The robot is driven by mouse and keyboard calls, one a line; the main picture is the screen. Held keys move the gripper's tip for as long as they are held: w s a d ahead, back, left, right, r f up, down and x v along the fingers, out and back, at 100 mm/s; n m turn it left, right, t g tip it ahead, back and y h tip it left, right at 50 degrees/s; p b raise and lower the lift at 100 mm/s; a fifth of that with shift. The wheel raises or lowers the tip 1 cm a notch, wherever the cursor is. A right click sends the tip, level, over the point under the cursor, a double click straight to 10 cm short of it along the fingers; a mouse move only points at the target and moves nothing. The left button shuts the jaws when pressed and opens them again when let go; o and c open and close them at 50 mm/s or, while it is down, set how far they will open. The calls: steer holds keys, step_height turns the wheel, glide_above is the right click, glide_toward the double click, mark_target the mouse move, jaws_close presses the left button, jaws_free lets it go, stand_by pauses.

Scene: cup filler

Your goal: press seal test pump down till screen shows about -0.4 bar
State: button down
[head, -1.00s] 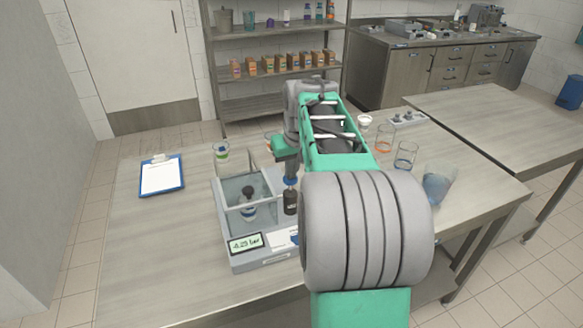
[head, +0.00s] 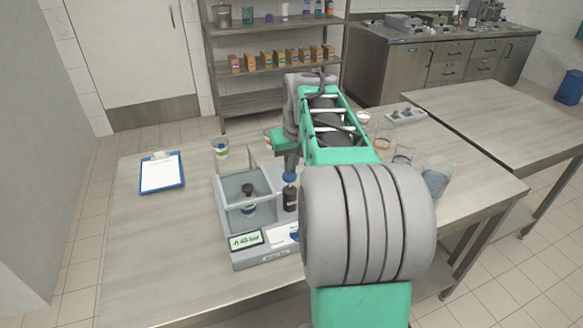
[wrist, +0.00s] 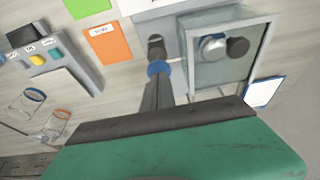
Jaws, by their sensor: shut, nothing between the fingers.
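The seal tester (head: 265,254) stands on the table, with a clear chamber (head: 228,190) and a small screen (head: 246,239) on its front. The screen digits are blurred and I cannot read the value. A container with a dark top (head: 248,200) is inside the chamber. The pump is a dark cylinder (head: 289,200) with a blue knob (head: 289,178), right of the chamber. My gripper (head: 290,168) is shut and empty, its fingertips at the top of the knob. In the wrist view my fingertips (wrist: 158,82) meet the blue knob (wrist: 158,68); exact contact is hard to tell.
A clipboard (head: 162,172) and a cup (head: 221,149) are left of and behind the tester. Several cups, including a clear one (head: 436,177), stand at the right. The wrist view shows an orange card (wrist: 107,44) and a box with coloured buttons (wrist: 50,55). The table's left front is clear.

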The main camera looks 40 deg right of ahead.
steer(key=v, duration=0.9)
steer(key=shift+r, duration=0.25)
stand_by(1.4)
